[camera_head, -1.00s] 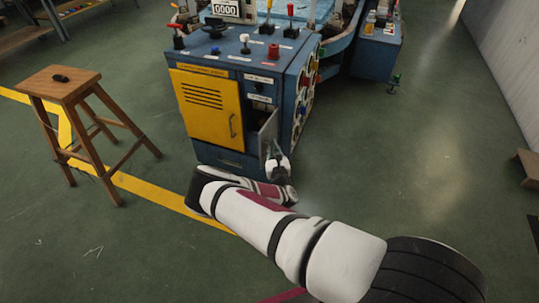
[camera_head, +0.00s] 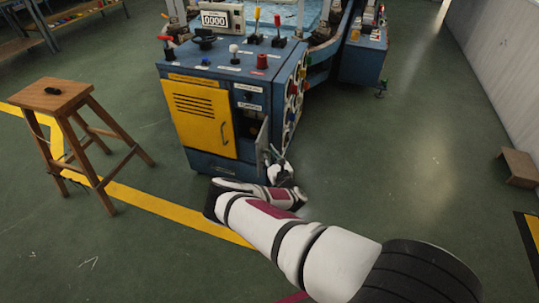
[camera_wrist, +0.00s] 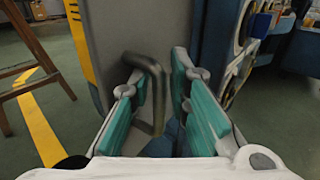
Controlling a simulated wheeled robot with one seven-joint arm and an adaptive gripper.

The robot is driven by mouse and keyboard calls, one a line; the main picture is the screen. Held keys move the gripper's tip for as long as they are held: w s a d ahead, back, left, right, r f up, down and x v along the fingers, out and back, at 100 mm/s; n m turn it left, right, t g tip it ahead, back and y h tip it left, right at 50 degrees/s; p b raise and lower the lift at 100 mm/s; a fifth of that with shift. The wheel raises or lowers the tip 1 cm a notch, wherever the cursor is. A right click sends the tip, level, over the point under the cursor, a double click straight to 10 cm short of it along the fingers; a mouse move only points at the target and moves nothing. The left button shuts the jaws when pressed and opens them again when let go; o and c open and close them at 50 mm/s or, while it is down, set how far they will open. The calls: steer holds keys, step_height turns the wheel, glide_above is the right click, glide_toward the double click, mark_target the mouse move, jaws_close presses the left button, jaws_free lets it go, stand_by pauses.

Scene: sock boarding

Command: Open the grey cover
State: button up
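The grey cover (camera_head: 262,141) is a small door on the right of the blue cabinet's front. It stands swung outward, with a dark opening (camera_head: 252,127) beside it. My gripper (camera_head: 277,158) is low at the cover's outer side. In the wrist view the cover (camera_wrist: 125,28) fills the upper middle, and its dark bent handle (camera_wrist: 158,95) hangs between the teal-padded fingers of my gripper (camera_wrist: 160,88). The fingers are apart, with a visible gap right of the handle.
The blue cabinet (camera_head: 215,164) also has a yellow door (camera_head: 200,122) left of the cover and controls on top. A wooden stool (camera_head: 52,100) stands at the left. Green floor is clear to the right, with a brown wooden object (camera_head: 519,167) near the wall.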

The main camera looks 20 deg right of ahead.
steer(key=shift+s, duration=0.2)
steer(key=s, duration=1.1)
steer(key=shift+s, duration=0.3)
steer(key=shift+d, duration=0.15)
